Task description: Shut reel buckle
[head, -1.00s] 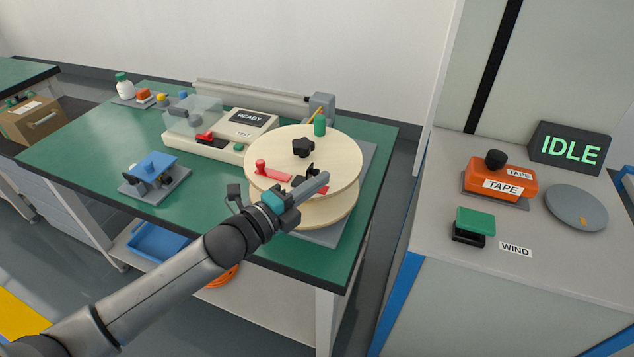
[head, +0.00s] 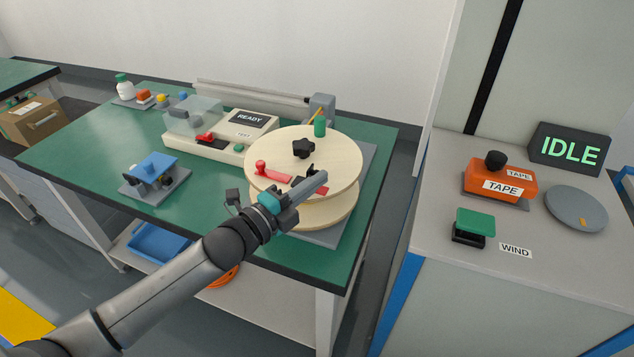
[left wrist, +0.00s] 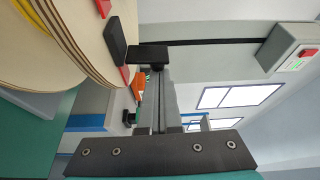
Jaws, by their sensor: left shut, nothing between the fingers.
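The wooden reel (head: 330,150) lies flat on the green bench, with a black star knob (head: 303,148) on top. A red lever with a round red knob (head: 261,166) lies on its top flange, and more red shows beside my fingers. I cannot tell whether the buckle is fully closed. My left gripper (head: 318,182) is shut and empty at the flange's front right, partly hiding the red and black parts there. In the left wrist view the reel's edge (left wrist: 75,40) fills the upper left, and dark fingertips (left wrist: 148,57) show beside it; contact is unclear. My right gripper is not in view.
The tester (head: 225,130) reading READY stands behind the reel. A blue-topped fixture (head: 154,166) sits to the left on the bench.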

